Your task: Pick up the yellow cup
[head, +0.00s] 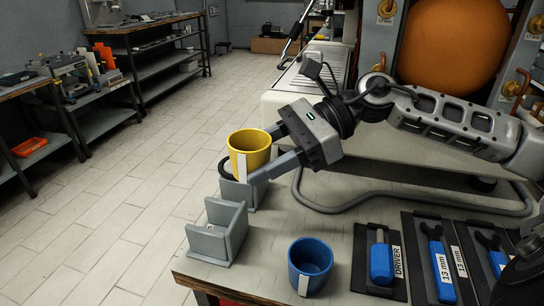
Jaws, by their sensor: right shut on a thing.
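The yellow cup (249,146) is upright near the back left edge of the workbench, above a grey bracket-like holder. My right gripper (258,156) comes in from the right and is shut on the cup, one finger behind it and one in front. Whether the cup's base touches the holder or hangs free of it, I cannot tell. My left gripper is not in view.
A blue cup (310,265) stands at the bench's front. A grey holder (218,231) is left of it. A blue screwdriver (381,257) and blue-handled wrenches (440,262) lie on dark trays at right. A metal tube (400,204) curves behind. The floor at left is clear.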

